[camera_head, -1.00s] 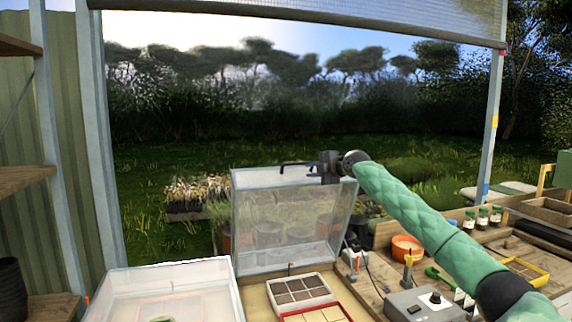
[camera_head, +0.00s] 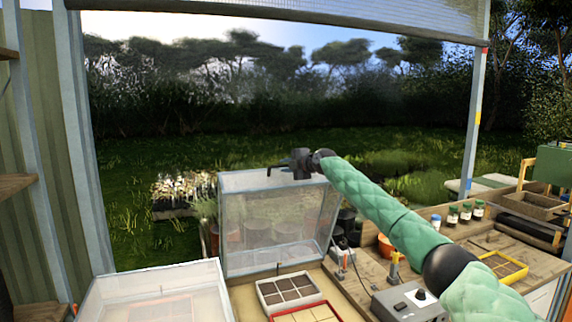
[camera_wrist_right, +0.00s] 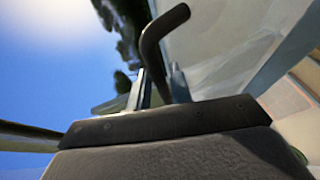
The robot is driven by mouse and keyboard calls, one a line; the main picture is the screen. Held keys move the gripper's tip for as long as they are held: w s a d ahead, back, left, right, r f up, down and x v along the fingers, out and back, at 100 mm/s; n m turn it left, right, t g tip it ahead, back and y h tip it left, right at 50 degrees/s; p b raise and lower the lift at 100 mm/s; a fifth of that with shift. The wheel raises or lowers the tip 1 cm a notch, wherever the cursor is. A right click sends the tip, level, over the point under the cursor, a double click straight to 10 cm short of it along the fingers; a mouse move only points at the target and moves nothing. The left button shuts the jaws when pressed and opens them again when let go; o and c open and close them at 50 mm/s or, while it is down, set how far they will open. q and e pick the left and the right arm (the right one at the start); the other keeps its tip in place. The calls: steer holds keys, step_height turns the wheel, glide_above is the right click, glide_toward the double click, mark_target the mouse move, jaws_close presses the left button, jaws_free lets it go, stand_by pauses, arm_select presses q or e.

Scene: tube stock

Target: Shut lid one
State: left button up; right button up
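A clear lid (camera_head: 275,240) with a pale frame stands raised, nearly upright, behind the seed trays. A thin dark bent bar (camera_head: 277,169), apparently its handle, shows at the lid's top edge. My right gripper (camera_head: 297,163) is at this top edge, beside the bar. In the right wrist view, the dark bent bar (camera_wrist_right: 160,35) rises close in front of the gripper body, near grey finger-like parts. I cannot tell whether the fingers are shut on it. A second clear cover (camera_head: 150,290) lies flat at the lower left. My left gripper is not in view.
Below the lid stand a white seed tray (camera_head: 286,301) and a red-rimmed tray (camera_head: 307,313). A grey control box (camera_head: 410,303), an orange pot (camera_head: 386,244), several small bottles (camera_head: 465,214) and a yellow-rimmed tray (camera_head: 503,265) are to the right.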

steer(key=shift+w+a+f, duration=0.2)
steer(key=shift+w+a, duration=0.05)
steer(key=shift+s+d+r, duration=0.1)
steer(key=shift+c, duration=0.4)
jaws_close()
